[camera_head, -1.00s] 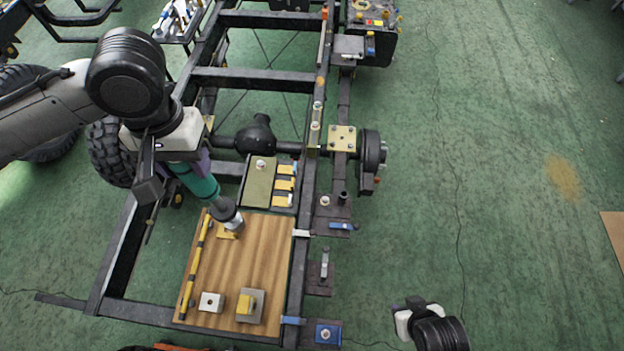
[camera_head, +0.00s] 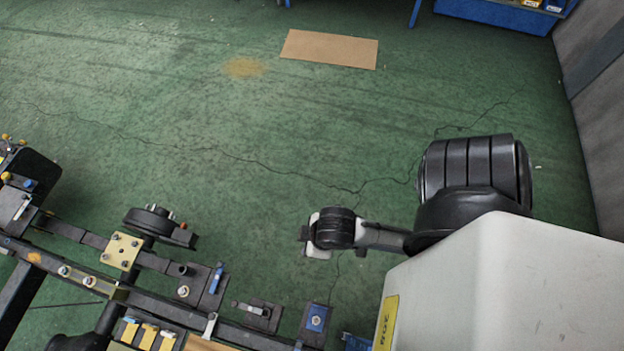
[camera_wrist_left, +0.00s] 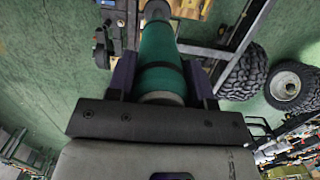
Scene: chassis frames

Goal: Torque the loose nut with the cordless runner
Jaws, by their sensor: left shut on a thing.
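In the left wrist view my left gripper (camera_wrist_left: 160,82) is shut around the green body of the cordless runner (camera_wrist_left: 160,55), with one purple finger on each side. The runner's grey nose points away from the gripper; its tip is not clear. The left arm is outside the head view. Several nuts show on the chassis: on the brass plate (camera_head: 122,250), a dark bracket (camera_head: 183,291) and a blue-padded bracket (camera_head: 316,318). I cannot tell which nut is loose. My right gripper (camera_head: 318,236) hangs over the open floor, with nothing visible in it; its jaws are unclear.
The dark chassis frame (camera_head: 160,310) fills the lower left of the head view, with a wheel hub (camera_head: 150,222) sticking out. A brown sheet (camera_head: 330,49) lies on the floor. Blue shelving (camera_head: 495,14) stands at the top right.

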